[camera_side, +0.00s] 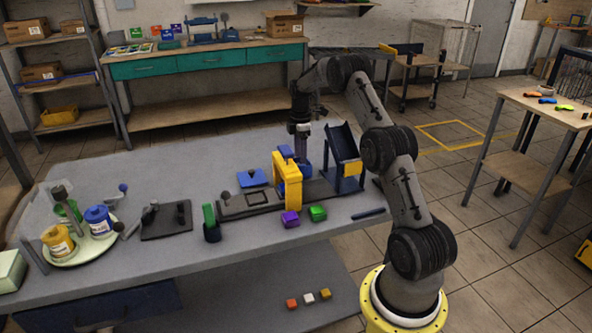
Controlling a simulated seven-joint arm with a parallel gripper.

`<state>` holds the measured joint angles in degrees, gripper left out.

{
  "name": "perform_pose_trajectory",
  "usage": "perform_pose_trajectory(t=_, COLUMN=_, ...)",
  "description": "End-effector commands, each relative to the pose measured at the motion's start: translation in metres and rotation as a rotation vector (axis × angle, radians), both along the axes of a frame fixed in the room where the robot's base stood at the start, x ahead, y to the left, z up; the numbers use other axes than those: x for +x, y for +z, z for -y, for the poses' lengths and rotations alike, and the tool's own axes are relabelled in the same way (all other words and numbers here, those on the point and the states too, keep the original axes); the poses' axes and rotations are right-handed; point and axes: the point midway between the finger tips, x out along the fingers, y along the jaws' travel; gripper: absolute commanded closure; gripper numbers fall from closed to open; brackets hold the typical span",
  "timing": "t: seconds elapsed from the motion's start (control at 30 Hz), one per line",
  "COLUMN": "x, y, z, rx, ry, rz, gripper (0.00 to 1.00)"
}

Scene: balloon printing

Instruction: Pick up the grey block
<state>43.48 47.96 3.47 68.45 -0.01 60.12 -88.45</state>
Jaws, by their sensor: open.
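A small pale, whitish-grey block (309,297) is the only block near grey that I can make out. It sits on the lower shelf under the front of the bench, between a red-orange block (292,304) and a yellow-orange block (325,294). My gripper (302,156) points down above the bench, behind the yellow frame, far above and behind these blocks. It is open; its fingertips are small and partly lost among the blue parts there. I see nothing held in it.
On the bench (255,158), a yellow frame (288,182) stands on a dark rail beside a blue tilted chute (345,160). Purple (290,219) and green (317,213) blocks lie in front. Paint jars (98,219) stand on a tray at left. The bench's back middle is clear.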

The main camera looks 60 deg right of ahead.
Motion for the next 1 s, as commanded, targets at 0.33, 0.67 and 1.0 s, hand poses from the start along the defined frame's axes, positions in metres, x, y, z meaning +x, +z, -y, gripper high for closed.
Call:
perform_pose_trajectory(t=0.33, x=0.000, y=-0.033, z=-0.001, rx=0.000, ry=0.000, rz=0.000, gripper=0.43)
perform_pose_trajectory(t=0.67, x=0.000, y=-0.032, z=-0.001, rx=0.000, ry=0.000, rz=0.000, gripper=0.71)
perform_pose_trajectory(t=1.0, x=0.000, y=-0.032, z=-0.001, rx=0.000, ry=0.000, rz=0.000, gripper=1.00)
